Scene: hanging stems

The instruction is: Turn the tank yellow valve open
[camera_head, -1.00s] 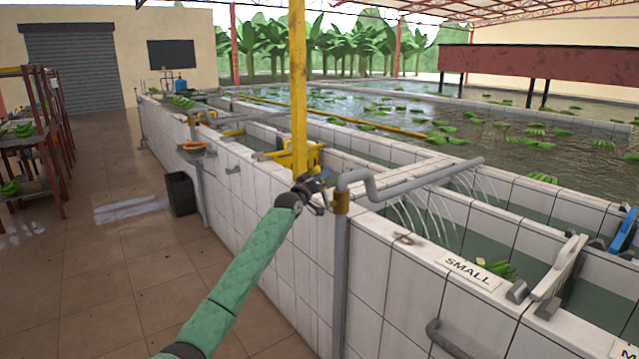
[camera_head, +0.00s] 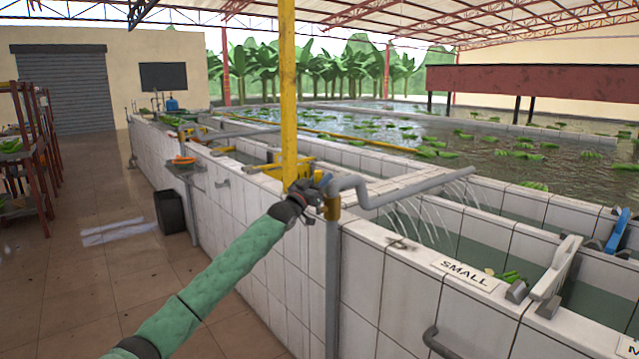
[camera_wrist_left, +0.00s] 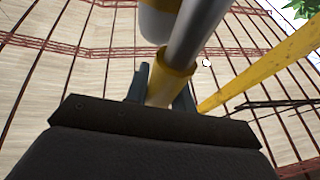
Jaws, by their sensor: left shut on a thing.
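The yellow valve (camera_head: 332,208) is a yellow fitting on the grey standing pipe, at the tank's near wall. It also shows in the wrist view (camera_wrist_left: 171,86), with a dark finger on each side of it. My left gripper (camera_head: 318,189) reaches the valve from the left and is shut on it. The gripper hides part of the valve, and I cannot tell how its handle is turned. The grey pipe (camera_head: 395,193) bends right over the tiled tank (camera_head: 375,248). Thin streams of water fall from it. My right gripper is not in view.
A yellow post (camera_head: 288,95) stands just behind my left gripper. A "SMALL" label (camera_head: 464,273) and a white divider (camera_head: 556,268) are on the tank to the right. A dark bin (camera_head: 169,211) stands by the wall. The tiled floor (camera_head: 105,270) at left is clear.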

